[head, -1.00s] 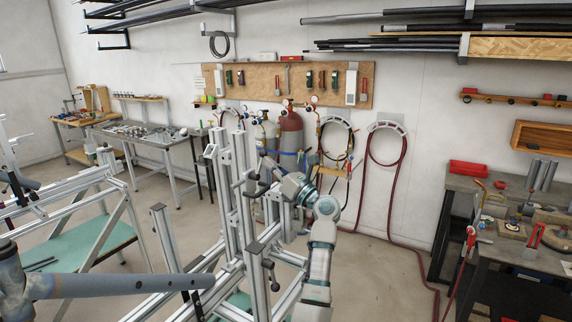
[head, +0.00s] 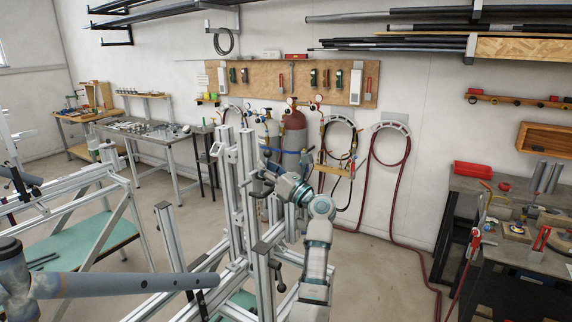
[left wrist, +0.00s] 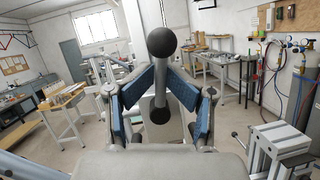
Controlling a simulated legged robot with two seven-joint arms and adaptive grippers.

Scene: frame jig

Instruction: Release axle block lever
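A lever with black ball knobs (left wrist: 161,41) stands in the middle of the left wrist view, on a light metal rod. My left gripper (left wrist: 160,103) has its blue-padded fingers spread, one on each side of the rod, with visible gaps. In the head view my left gripper (head: 262,182) is small and dark beside the aluminium frame jig (head: 228,190), near its upright posts. Whether it touches the lever there is hard to tell. Another black lever (head: 279,276) sits lower on the jig. My right gripper is not in view.
A second aluminium frame with a green shelf (head: 95,248) stands at left. A blue-grey tube (head: 125,286) crosses the lower left foreground. A cluttered workbench (head: 500,240) is at right. Gas cylinders (head: 294,132) and hoses stand by the back wall. Open floor lies right of the jig.

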